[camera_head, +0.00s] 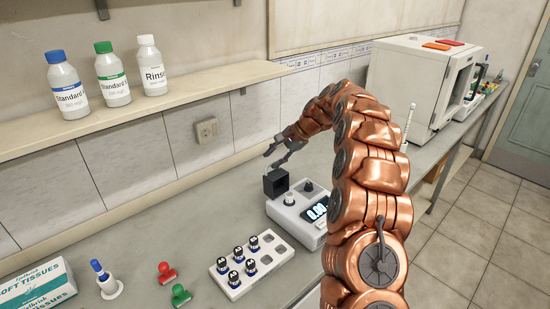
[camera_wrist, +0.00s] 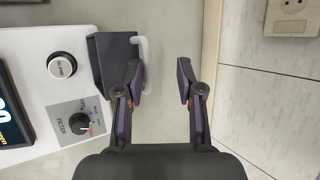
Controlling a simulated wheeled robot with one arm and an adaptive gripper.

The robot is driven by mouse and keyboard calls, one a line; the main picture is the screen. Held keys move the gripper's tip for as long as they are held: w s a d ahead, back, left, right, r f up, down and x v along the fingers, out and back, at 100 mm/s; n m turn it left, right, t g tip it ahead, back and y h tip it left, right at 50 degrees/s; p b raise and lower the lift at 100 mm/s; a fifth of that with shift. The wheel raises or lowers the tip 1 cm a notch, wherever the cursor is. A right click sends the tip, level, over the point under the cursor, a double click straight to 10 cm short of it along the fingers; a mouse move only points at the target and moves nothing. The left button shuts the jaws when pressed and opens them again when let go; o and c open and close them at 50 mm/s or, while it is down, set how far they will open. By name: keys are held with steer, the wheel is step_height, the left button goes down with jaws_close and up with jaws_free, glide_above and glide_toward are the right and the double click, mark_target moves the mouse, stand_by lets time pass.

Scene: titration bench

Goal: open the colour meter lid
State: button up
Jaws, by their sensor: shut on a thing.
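In the wrist view the lid (camera_wrist: 112,65) is at the meter's edge beside a white bar. My gripper (camera_head: 281,160) is just above and behind the lid and shut on it. In the wrist view my gripper (camera_wrist: 162,80) has its left finger against the lid; the fingertips look apart, and the exact contact is unclear.
A white vial rack (camera_head: 240,282) holding several vials stands in front of the meter. The wall (camera_head: 230,155) is close behind my gripper.

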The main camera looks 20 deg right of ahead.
steer(key=shift+a, duration=0.1)
stand_by(0.3)
steer(key=v, duration=1.2)
steer(key=shift+f, duration=0.1)
steer(key=s+a+r+n+g+h, duration=0.15)
steer(key=s+a+n+g, duration=0.35)
steer(key=s+a, duration=1.3)
steer(key=s+d+f+n+h, duration=0.1)
steer(key=s+f+n, duration=0.1)
steer(key=s, duration=0.8)
steer(key=s+f+n+h, duration=0.2)
steer(key=s+f, duration=0.2)
steer(key=s, duration=0.7)
steer(key=s+d+f+n+h, duration=0.1)
steer(key=s+f+n+h, duration=0.1)
steer(key=s, duration=0.8)
steer(key=shift+s+d+f+n+g, duration=0.2)
steer(key=shift+d+f+n+g, duration=0.2)
steer(key=shift+f+n, duration=0.3)
